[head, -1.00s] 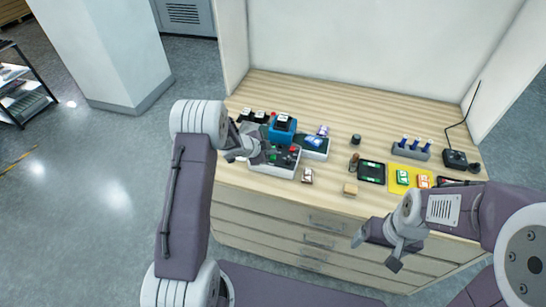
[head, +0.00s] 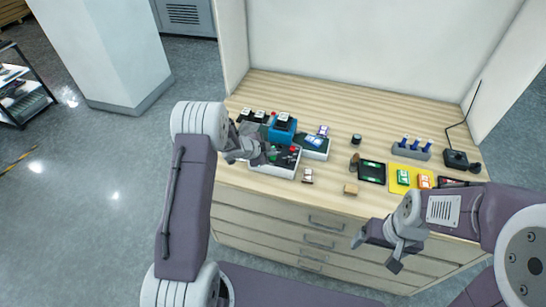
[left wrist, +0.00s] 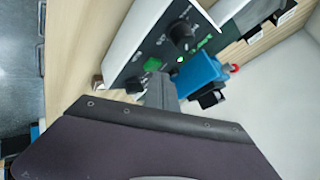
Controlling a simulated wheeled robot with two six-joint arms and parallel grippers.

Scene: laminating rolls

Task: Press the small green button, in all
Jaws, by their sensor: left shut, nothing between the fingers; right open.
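The control box (head: 272,171) with a dark panel and pale sides stands at the left of the counter. My left gripper (head: 271,154) is shut and empty over the panel. In the left wrist view its grey fingertip (left wrist: 161,84) is just beside the green button; I cannot tell whether they touch. In the head view the gripper hides part of the panel. My right gripper (head: 379,246) is open and empty in front of the counter.
A blue block-like device (head: 282,131) stands right behind the panel, close to my left gripper. A red button (head: 293,149) is at the panel's right. A wooden block (head: 350,189), a dark tray (head: 372,172) and a yellow mat (head: 396,187) lie further right.

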